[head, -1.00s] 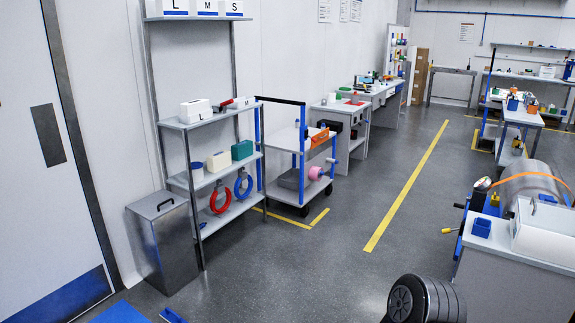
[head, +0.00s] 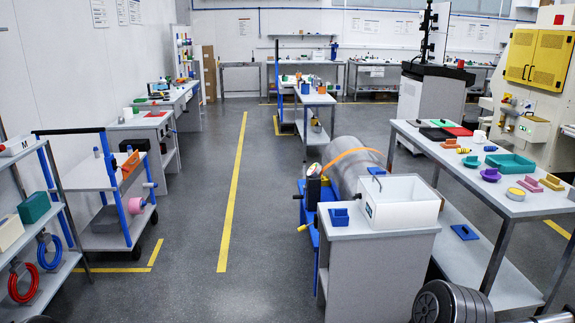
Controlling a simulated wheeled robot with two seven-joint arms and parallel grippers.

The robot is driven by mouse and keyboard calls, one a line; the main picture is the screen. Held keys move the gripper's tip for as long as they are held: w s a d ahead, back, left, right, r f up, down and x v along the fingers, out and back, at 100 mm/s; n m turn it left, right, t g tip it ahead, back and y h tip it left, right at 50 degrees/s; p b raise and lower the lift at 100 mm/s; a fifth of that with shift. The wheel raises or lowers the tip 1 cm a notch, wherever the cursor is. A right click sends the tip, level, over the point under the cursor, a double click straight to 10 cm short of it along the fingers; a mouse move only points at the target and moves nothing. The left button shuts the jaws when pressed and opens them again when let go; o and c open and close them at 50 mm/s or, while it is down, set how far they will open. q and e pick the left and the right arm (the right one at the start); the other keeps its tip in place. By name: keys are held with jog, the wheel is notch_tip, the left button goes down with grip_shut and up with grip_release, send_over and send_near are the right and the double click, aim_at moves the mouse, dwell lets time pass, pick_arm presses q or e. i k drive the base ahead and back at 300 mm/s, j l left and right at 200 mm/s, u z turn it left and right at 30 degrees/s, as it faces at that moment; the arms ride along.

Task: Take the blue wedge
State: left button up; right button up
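I cannot tell for sure which thing is the blue wedge. A small dark blue piece (head: 471,161) lies on the right-hand table (head: 455,165) among other small coloured parts. A small blue block or bin (head: 340,217) sits on the left of the near grey cabinet top (head: 375,229). A flat blue piece (head: 464,232) lies on the lower shelf of the right-hand table. All are too small to make out their exact shape. Neither of my grippers shows in the head view; only a dark ribbed part, likely of my arm, shows at the bottom right.
A white open box (head: 400,203) stands on the cabinet. A teal tray (head: 510,164) is on the right-hand table. A cart (head: 105,185) and a shelf rack (head: 35,225) stand at left. The floor by the yellow line (head: 233,185) is clear.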

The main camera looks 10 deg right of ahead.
aim_at(340, 217)
jog(key=i+j+z, duration=0.15)
jog(key=j+z, duration=0.15)
jog(key=i+j+z, duration=0.25)
jog(key=j+z, duration=0.3)
jog(key=j, duration=0.15)
jog(key=j+z, duration=0.25)
jog(key=j, duration=0.15)
